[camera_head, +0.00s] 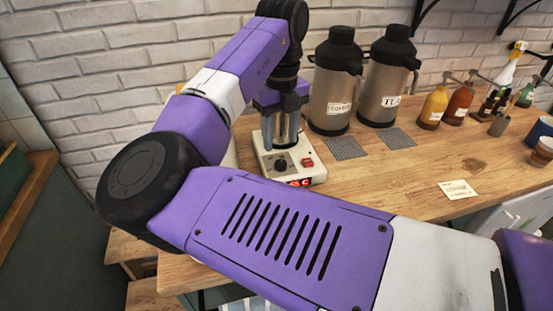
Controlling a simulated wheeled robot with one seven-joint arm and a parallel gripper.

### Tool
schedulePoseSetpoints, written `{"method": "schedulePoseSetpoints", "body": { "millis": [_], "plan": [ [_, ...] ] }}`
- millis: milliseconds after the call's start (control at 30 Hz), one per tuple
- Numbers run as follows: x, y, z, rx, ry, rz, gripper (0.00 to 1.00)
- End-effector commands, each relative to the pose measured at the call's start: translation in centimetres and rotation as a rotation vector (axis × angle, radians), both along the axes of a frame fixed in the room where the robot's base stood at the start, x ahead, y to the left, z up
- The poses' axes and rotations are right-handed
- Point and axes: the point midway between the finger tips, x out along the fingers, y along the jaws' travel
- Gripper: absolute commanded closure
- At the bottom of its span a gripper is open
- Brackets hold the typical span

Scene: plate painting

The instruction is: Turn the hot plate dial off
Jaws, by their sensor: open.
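The hot plate (262,160) is a small off-white box on the wooden counter, left of the dispensers. Its front face carries a dark round dial (281,164), a red switch (307,162) to the right of it and a lit red display (298,182) below. My gripper (281,138) points down just above and behind the dial, with its fingers open over the hot plate. I cannot tell whether the fingers touch the plate's top or the dial. My arm hides the lower front edge area and part of the counter.
Two metal dispensers (333,90) stand close to the right of the hot plate, with grey drip mats (346,149) before them. The brick wall (185,40) is behind. The counter (400,172) centre is mostly clear.

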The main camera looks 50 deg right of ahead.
Motion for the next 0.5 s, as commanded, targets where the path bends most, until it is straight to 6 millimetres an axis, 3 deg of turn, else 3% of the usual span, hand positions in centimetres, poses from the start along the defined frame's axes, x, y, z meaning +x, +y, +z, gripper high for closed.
{"method": "schedulePoseSetpoints", "body": {
  "millis": [300, 500],
  "plan": [
    [-0.1, 0.0, -4.8, -0.003, 0.002, 0.002, 0.5],
    [-0.1, -0.1, -6.7, -0.002, 0.001, 0.002, 0.5]
  ]
}}
